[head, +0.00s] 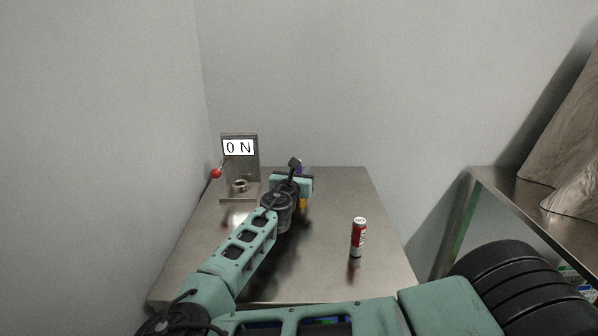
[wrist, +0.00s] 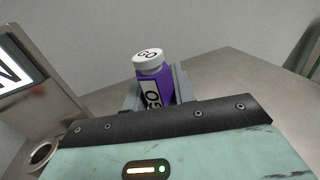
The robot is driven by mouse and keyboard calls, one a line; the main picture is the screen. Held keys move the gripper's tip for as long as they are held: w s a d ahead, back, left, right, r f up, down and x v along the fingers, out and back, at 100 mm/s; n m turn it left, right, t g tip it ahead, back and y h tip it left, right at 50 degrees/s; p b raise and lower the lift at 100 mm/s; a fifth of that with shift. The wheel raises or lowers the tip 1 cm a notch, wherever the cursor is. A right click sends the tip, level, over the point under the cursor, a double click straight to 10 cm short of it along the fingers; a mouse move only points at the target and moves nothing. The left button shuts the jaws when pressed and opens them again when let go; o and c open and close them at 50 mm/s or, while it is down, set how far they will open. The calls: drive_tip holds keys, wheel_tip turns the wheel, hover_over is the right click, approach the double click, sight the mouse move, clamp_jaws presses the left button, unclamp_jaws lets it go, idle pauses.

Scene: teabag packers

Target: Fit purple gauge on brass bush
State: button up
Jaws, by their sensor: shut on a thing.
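The purple gauge (wrist: 153,84) has a white cap marked "GO". It is upright between the fingers of my gripper (wrist: 158,90), which is shut on it, in the wrist view. In the head view only a sliver of purple (head: 300,165) shows behind my gripper (head: 297,177). A small yellow-orange piece (head: 303,203) shows just below my gripper; I cannot tell whether it is the brass bush. A grey metal ring (head: 240,185) sits on the stand's base, left of my gripper. Part of it also shows in the wrist view (wrist: 40,153).
The metal stand (head: 239,143) with an "ON" sign and a red-knobbed lever (head: 216,173) stands at the table's back left. A red cylinder (head: 358,238) with a white cap stands at the right. The steel table (head: 330,275) is otherwise mostly clear.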

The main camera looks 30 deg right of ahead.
drive_tip(key=shift+f+b, duration=0.6)
drive_tip(key=shift+f, duration=0.25)
drive_tip(key=o, duration=1.1)
drive_tip(key=v, duration=1.7)
drive_tip(key=shift+s+a, duration=0.15)
drive_tip(key=shift+a, duration=0.05)
drive_tip(key=shift+s, duration=0.1)
